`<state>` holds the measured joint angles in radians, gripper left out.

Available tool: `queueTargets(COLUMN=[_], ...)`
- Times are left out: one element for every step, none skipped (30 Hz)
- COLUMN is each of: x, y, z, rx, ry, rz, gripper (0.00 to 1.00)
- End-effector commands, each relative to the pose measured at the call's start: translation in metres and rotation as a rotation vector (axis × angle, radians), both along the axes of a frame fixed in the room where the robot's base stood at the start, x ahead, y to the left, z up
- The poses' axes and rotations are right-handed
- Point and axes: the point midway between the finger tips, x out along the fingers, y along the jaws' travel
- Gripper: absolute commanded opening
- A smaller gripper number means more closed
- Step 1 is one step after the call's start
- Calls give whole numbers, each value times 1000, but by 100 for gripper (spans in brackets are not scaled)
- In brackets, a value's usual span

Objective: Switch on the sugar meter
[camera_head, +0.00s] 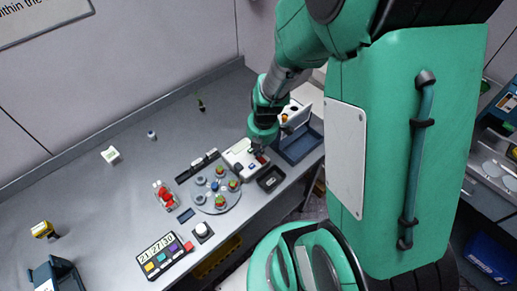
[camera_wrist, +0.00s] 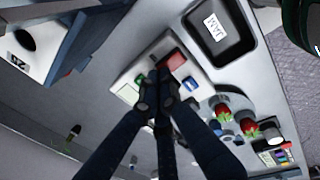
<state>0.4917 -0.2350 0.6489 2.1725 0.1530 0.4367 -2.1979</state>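A white device that looks like the sugar meter (camera_head: 236,159) stands on the grey bench under my gripper. In the wrist view the meter (camera_wrist: 125,84) has a red patch or button (camera_wrist: 176,62), a blue part (camera_wrist: 190,84) and a small green patch at its left. My gripper (camera_wrist: 158,76) is over the meter, its fingertips together beside the red patch; I cannot tell if they touch. The fingers hide the meter's middle. In the head view my gripper (camera_head: 256,151) points down at the meter's right part. No held object shows.
A black tray labelled JAM (camera_wrist: 246,48) lies close beside the meter. A round grey plate (camera_head: 208,207) with several red-and-green berries is in front. A blue bin (camera_head: 293,151) stands right of the meter.

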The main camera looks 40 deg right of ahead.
Motion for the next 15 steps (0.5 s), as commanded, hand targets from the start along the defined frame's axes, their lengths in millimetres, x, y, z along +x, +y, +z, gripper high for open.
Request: queueTargets(x=[0,0,0,0,0,0,0,0,0,0,0,0,1,1,1], y=[0,0,0,0,0,0,0,0,0,0,0,0,1,1,1], z=[0,0,0,0,0,0,0,0,0,0,0,0,-1,-1,-1], rx=[0,0,0,0,0,0,0,0,1,1,2,2,3,3,4], ry=[0,0,0,0,0,0,0,1,3,5,8,14,20,26,35], rz=[0,0,0,0,0,0,0,0,0,0,0,0,1,1,2], gripper=[0,0,0,0,0,0,0,0,0,0,0,0,0,0,0])
